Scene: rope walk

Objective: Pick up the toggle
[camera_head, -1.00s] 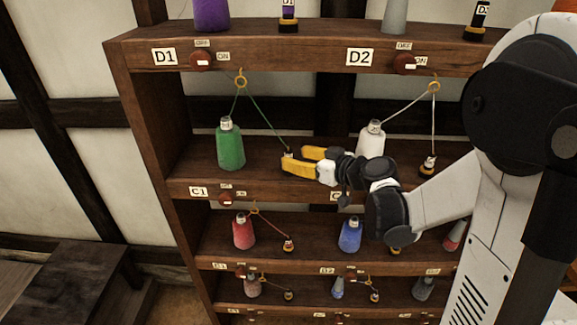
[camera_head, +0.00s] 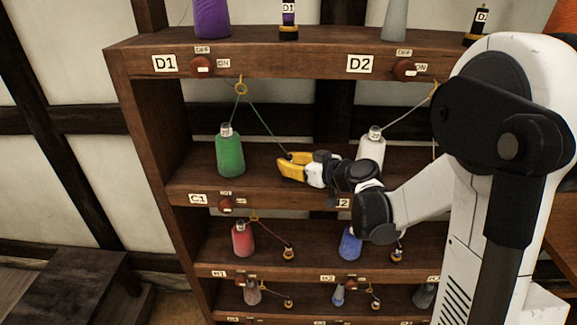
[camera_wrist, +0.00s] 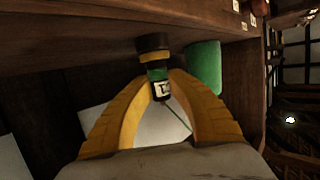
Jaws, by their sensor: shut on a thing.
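The toggle (camera_wrist: 155,68) is a small spool-shaped piece with a dark and brown end, a green band and a white label. A green thread runs from it. My gripper (camera_head: 283,165) is shut on it; in the wrist view the yellow fingertips (camera_wrist: 163,85) close around its labelled part. In the head view the fingers mostly hide it. Its dark end is close to the brown shelf board (camera_wrist: 90,25); I cannot tell if they touch. The thread leads through a ring (camera_head: 240,88) to the green cone (camera_head: 230,155), left of my gripper.
A white cone (camera_head: 371,146) stands just right, behind my arm. Round red OFF/ON switches (camera_head: 203,66) sit on the shelf edge above. The lower shelf holds a red cone (camera_head: 243,240) and a blue cone (camera_head: 350,244). The shelf between green cone and gripper is clear.

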